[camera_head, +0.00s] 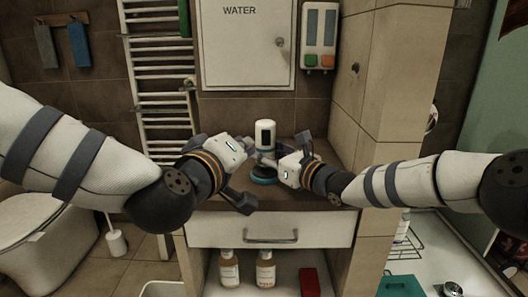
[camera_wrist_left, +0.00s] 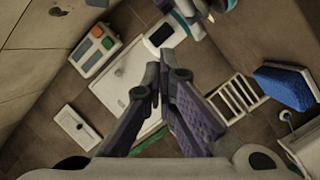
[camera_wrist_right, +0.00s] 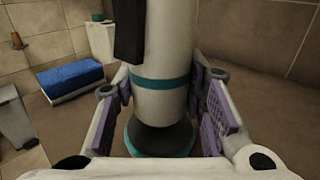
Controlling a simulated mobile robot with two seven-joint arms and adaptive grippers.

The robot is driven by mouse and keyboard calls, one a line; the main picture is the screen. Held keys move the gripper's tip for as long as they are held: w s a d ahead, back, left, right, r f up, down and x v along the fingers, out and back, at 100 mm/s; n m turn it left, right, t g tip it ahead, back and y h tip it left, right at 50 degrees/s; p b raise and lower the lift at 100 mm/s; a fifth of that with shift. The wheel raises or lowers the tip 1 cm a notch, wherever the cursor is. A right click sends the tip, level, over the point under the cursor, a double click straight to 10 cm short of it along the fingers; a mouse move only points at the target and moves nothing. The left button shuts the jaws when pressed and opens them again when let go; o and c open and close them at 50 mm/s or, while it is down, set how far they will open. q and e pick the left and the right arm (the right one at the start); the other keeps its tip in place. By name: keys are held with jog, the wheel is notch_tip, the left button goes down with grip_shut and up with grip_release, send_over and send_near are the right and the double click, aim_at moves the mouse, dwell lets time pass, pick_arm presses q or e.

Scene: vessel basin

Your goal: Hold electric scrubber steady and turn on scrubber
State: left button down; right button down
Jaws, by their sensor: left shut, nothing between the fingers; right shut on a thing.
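The electric scrubber (camera_head: 265,135) stands upright on the counter. It has a white body, a dark panel near its top and a teal-rimmed base. My right gripper (camera_head: 266,160) is shut around its lower body. In the right wrist view one finger lies on each side of the scrubber (camera_wrist_right: 162,99), just above the dark base. My left gripper (camera_head: 251,146) is shut and empty, close to the scrubber's left side. In the left wrist view its fingertips (camera_wrist_left: 157,82) meet below the scrubber's panelled upper part (camera_wrist_left: 164,35). I cannot see a switch clearly.
The brown counter (camera_head: 300,200) has a drawer (camera_head: 270,230) below it. A white cabinet marked WATER (camera_head: 240,50) and a panel with green and orange buttons (camera_head: 319,38) are on the wall behind. A blue block (camera_wrist_right: 70,80) shows in both wrist views. A tiled pillar borders the counter's right.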

aim_at(266, 138)
pick_arm(q)
jog(key=s+a+f+m+g+h, duration=0.1)
jog(key=s+m+h, duration=0.1)
jog(key=m, duration=1.4)
jog(key=s+a+f+m+g+h, duration=0.1)
jog(key=s+a+m+g+h, duration=0.1)
jog(key=m, duration=1.4)
jog(key=s+h, duration=0.1)
jog(key=h, duration=0.1)
jog(key=shift+f+h, duration=0.25)
jog(key=shift+h, duration=0.05)
jog(key=w+a+x, duration=0.2)
jog(key=x, duration=1)
jog(key=shift+w+d+f, duration=0.2)
jog(key=shift+w, duration=0.05)
